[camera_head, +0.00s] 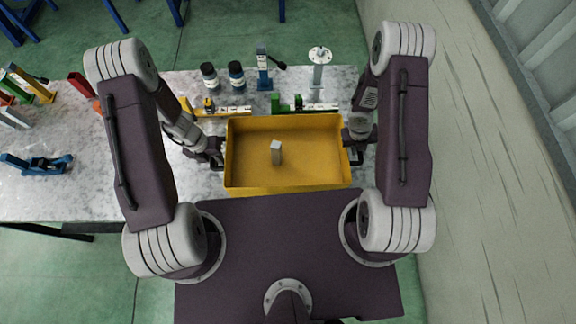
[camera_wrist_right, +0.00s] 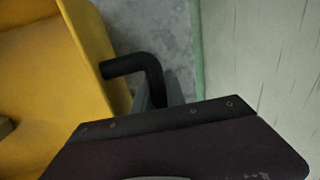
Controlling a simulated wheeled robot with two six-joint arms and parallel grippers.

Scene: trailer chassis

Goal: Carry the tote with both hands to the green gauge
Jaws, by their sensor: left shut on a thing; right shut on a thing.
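The yellow tote (camera_head: 310,184) is between my two arms in the head view, near the table's front edge, with one small grey block (camera_head: 276,152) inside. My left gripper (camera_head: 218,160) is shut at the tote's left side, on its handle. My right gripper (camera_head: 352,155) is shut at the right side. The right wrist view shows the tote's yellow wall (camera_wrist_right: 92,50) and its black handle (camera_wrist_right: 140,65) by my gripper. The green gauge (camera_head: 276,103) stands just behind the tote, right of centre, partly hidden by its rim.
The speckled table (camera_head: 100,190) holds a yellow gauge (camera_head: 190,108), two dark jars (camera_head: 209,76), a blue clamp (camera_head: 263,70) and a white stand (camera_head: 319,66) behind the tote. A blue vise-like tool (camera_head: 40,164) lies at left. A wall (camera_head: 470,160) runs close on the right.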

